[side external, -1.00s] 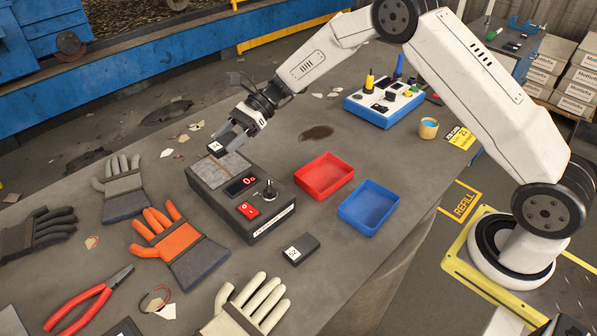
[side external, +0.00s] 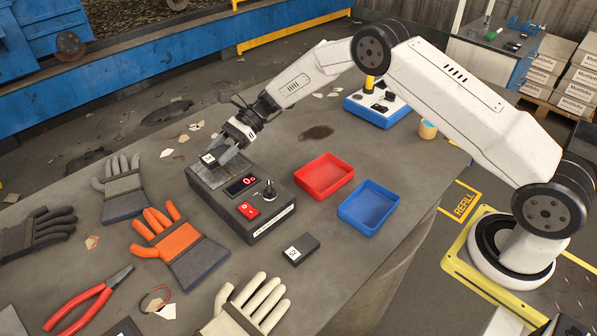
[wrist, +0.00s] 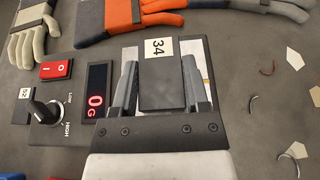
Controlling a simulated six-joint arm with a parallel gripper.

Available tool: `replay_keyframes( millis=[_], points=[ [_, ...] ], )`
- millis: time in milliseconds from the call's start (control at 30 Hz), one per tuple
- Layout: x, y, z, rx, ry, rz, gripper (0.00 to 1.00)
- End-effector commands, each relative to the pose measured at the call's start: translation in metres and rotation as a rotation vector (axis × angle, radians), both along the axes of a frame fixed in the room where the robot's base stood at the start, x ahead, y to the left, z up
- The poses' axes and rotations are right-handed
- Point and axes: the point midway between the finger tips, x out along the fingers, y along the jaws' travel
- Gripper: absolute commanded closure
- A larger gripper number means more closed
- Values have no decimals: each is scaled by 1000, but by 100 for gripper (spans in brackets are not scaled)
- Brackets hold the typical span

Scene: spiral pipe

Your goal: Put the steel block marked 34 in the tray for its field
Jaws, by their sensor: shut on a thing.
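The steel block marked 34 (wrist: 162,82) is dark grey with a white label. My gripper (wrist: 162,85) is shut on it, one finger on each side, in the wrist view. In the side view my gripper (side external: 222,152) holds the block (side external: 208,160) at the magnet device's metal plate (side external: 205,178); I cannot tell if it touches. The device's display (wrist: 95,90) reads 0 G. The red tray (side external: 325,178) and the blue tray (side external: 369,207) stand right of the device, side by side; both look empty.
A second dark block marked 52 (side external: 300,249) lies in front of the device. An orange glove (side external: 178,245), other gloves and red pliers (side external: 88,302) lie to the left. A blue control box (side external: 380,105) stands behind the trays.

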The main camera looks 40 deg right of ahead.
Motion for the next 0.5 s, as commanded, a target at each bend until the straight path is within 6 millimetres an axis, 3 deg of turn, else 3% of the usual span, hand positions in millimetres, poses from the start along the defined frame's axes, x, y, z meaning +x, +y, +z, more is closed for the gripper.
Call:
replay_keyframes(
  millis=[167, 500],
  points=[
    [0, 0, -14, 2, -1, -1, 100],
    [0, 0, -16, 2, -2, 0, 100]
  ],
)
